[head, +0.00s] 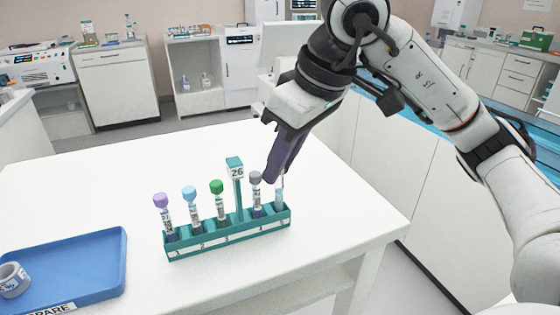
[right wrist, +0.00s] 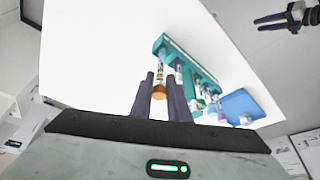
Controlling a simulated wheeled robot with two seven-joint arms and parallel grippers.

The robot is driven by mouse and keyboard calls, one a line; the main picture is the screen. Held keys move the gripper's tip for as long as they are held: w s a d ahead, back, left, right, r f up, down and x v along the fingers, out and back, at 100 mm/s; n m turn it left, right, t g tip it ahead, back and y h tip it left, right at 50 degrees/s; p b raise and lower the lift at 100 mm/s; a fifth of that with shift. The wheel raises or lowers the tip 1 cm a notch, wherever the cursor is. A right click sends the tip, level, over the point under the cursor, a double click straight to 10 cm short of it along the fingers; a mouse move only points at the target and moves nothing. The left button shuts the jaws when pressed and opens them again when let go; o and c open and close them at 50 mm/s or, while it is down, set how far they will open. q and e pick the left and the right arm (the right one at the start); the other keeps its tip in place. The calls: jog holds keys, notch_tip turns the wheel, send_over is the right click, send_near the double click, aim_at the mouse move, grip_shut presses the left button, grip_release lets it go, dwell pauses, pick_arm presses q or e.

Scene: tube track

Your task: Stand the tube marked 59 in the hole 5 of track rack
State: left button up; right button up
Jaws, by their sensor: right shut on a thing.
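My right gripper (head: 272,180) is shut on an orange-capped tube (right wrist: 158,92) at the right end of the rack. In the head view its clear lower part (head: 279,196) shows below the fingers, upright, at or in the rack's end place; how deep it sits is unclear. Its number is not readable. The teal track rack (head: 228,240) stands on the white table with a sign reading 26 (head: 236,171). It holds tubes with purple (head: 161,200), blue (head: 190,193), green (head: 216,187) and grey (head: 256,177) caps. My left gripper (right wrist: 272,22) shows open and empty in the right wrist view.
A blue tray (head: 100,282) marked SPARE lies at the table's left front, with a grey ring-shaped piece (head: 12,280) in it. The grey-capped tube stands close beside my right fingers. The table behind the rack is clear.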

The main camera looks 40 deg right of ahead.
jog(key=shift+f, duration=0.2)
jog(key=shift+f+b, duration=0.45)
jog(key=shift+b, duration=0.2)
jog(key=o, duration=0.9)
jog(key=shift+c, duration=0.2)
